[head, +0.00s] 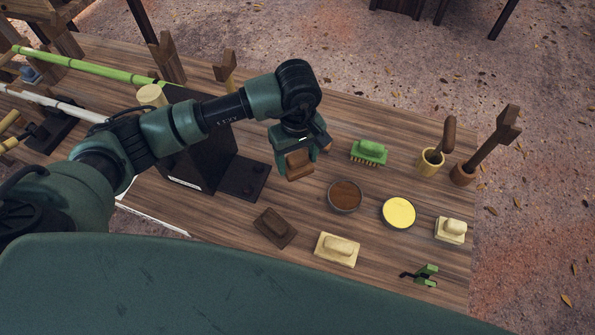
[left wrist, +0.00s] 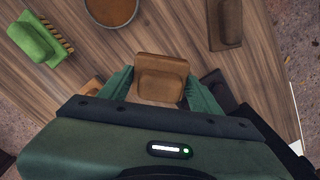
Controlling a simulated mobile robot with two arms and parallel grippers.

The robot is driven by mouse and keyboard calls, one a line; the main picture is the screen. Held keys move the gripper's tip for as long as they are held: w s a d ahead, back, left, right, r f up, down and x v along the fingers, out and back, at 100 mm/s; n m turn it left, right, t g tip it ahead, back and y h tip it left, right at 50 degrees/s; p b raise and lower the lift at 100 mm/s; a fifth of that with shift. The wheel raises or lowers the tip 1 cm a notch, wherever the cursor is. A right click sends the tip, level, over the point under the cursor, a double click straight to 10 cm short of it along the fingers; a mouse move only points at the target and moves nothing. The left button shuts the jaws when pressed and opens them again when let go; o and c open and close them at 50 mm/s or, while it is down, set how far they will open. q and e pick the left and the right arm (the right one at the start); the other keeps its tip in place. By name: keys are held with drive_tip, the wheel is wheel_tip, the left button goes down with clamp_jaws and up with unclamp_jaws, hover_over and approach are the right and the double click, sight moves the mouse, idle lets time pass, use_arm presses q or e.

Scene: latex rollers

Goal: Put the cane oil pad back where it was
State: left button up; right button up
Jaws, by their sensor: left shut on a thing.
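My left gripper (head: 297,155) is shut on a brown block-shaped pad with a rounded grip, which I take to be the cane oil pad (head: 299,166). In the left wrist view the pad (left wrist: 160,68) sits between the two green fingers. It appears to be held above the wooden table, left of the bowl of brown stuff (head: 345,196); the height is hard to judge. A darker brown pad (head: 275,228) lies on the table nearer to me, and a cream pad (head: 337,250) lies to its right. My right gripper is not in view.
A green brush (head: 369,152), a yellow round tin (head: 398,213), another cream pad (head: 451,231) and a small green tool (head: 425,275) lie to the right. Wooden holders (head: 464,173) stand at the right edge. A black stand (head: 205,145) is left of the gripper.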

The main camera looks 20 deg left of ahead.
sight(298, 168)
use_arm(q)
wheel_tip(298, 168, down, 4)
drive_tip(key=shift+r+p, duration=0.1)
drive_tip(key=shift+p, duration=0.2)
wheel_tip(298, 168, down, 4)
drive_tip(key=shift+f+p, duration=0.1)
drive_tip(key=shift+p, duration=0.4)
drive_tip(key=shift+f, duration=0.2)
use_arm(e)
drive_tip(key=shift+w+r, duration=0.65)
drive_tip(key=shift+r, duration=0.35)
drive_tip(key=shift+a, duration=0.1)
use_arm(q)
drive_tip(key=shift+f+b, duration=0.15)
drive_tip(key=shift+b, duration=0.15)
drive_tip(key=o, duration=1.3)
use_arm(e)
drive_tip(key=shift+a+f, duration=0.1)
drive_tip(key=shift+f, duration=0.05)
